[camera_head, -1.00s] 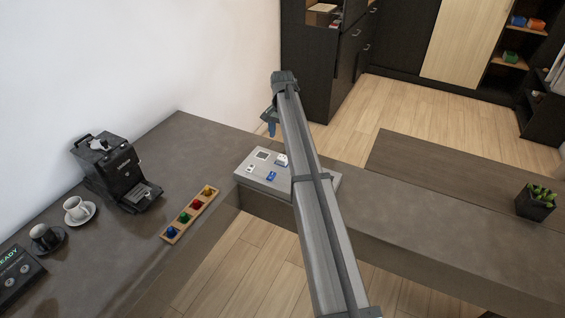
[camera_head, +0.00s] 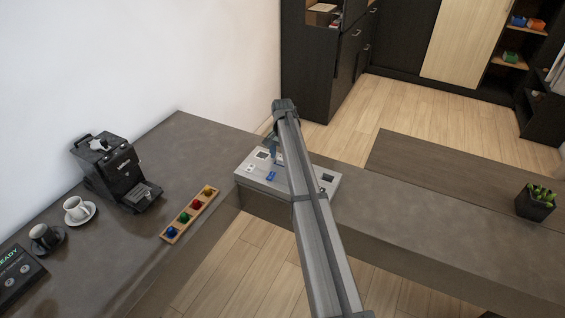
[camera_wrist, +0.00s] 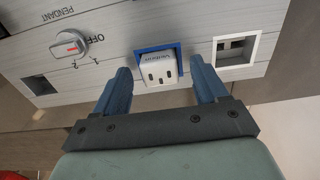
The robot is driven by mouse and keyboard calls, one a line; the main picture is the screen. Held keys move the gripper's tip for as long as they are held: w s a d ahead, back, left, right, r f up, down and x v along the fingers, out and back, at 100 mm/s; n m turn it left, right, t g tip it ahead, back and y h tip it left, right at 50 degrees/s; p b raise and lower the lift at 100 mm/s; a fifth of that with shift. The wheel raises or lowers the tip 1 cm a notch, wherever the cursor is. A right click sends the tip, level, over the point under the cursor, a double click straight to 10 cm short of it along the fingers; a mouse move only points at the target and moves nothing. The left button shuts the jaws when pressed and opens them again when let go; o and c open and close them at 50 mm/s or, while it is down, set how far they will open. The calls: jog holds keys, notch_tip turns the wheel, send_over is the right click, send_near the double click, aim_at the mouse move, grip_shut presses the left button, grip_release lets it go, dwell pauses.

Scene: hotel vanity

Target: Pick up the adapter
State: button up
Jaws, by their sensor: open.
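The adapter (camera_wrist: 158,70) is a white block with dark slots on its face, sitting at a blue-framed socket in a grey panel (camera_wrist: 110,20). In the wrist view, my gripper (camera_wrist: 161,68) is open, with one blue finger on each side of the adapter. Small gaps seem to show between the fingers and the adapter, and I cannot tell whether either touches it. In the head view, my gripper (camera_head: 274,150) is low over the panel box (camera_head: 243,180), and my arm hides part of the box. The adapter is not clear there.
An empty white-framed socket (camera_wrist: 236,50) is right of the adapter. A rotary knob (camera_wrist: 70,46) and a dark square opening (camera_wrist: 40,86) are to the left. A coffee machine (camera_head: 115,170) and a wooden tray of coloured knobs (camera_head: 168,238) stand on the left counter.

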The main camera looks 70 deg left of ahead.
jog(key=shift+c, duration=0.4)
jog(key=c, duration=1.1)
